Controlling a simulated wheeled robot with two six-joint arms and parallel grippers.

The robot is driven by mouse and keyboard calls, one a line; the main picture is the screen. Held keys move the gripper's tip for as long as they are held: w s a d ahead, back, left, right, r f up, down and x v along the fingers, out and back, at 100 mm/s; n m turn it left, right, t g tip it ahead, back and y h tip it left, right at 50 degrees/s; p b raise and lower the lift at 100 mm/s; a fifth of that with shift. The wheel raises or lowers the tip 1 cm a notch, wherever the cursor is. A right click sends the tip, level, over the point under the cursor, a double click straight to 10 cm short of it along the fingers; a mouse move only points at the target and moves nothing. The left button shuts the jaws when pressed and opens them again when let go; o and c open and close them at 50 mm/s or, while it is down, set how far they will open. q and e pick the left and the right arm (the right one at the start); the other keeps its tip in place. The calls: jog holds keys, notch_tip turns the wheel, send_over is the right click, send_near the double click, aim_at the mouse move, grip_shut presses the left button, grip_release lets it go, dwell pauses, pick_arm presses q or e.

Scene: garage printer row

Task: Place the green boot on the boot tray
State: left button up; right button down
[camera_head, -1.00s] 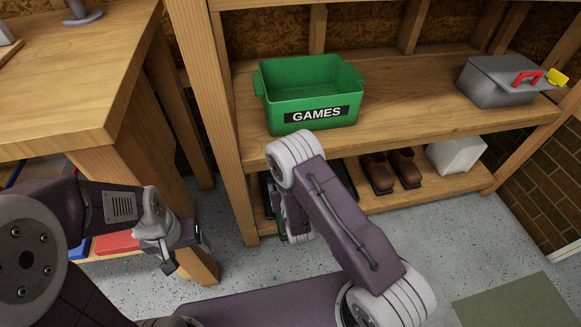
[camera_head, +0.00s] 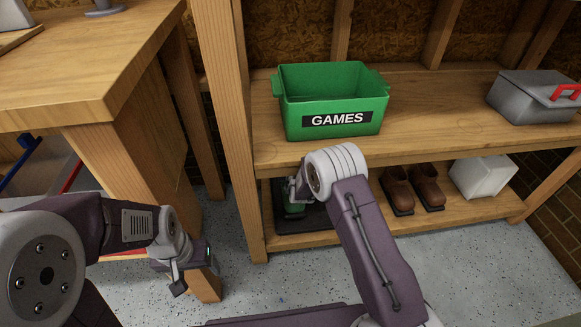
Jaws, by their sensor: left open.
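A dark boot tray (camera_head: 318,217) lies on the lower shelf, left end, partly hidden by my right arm. A small green patch, likely the green boot (camera_head: 293,209), shows at the tray's left part, just under my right gripper (camera_head: 294,193). Most of this boot and the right fingertips are hidden by my wrist and arm, so I cannot tell whether the boot is held or rests on the tray. My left gripper (camera_head: 186,278) is open and empty, in front of the wooden bench leg, away from the shelf.
Brown shoes (camera_head: 412,189) and a white box (camera_head: 483,176) stand right of the tray. A green GAMES bin (camera_head: 333,101) and a grey toolbox (camera_head: 535,97) with a red handle sit on the shelf above. A wooden bench (camera_head: 85,75) is at left. Speckled floor is clear in front.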

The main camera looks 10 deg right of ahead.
jog(key=shift+w, duration=0.15)
jog(key=shift+w+f+b, duration=0.15)
jog(key=shift+f+b, duration=0.8)
jog(key=shift+b, duration=0.1)
jog(key=shift+w+f+b, duration=0.15)
jog(key=shift+f+b, duration=0.8)
jog(key=shift+b, duration=0.05)
jog(key=shift+c, duration=0.8)
grip_release()
jog(key=p+v, duration=0.7)
jog(key=v, duration=0.5)
jog(key=shift+r, duration=0.15)
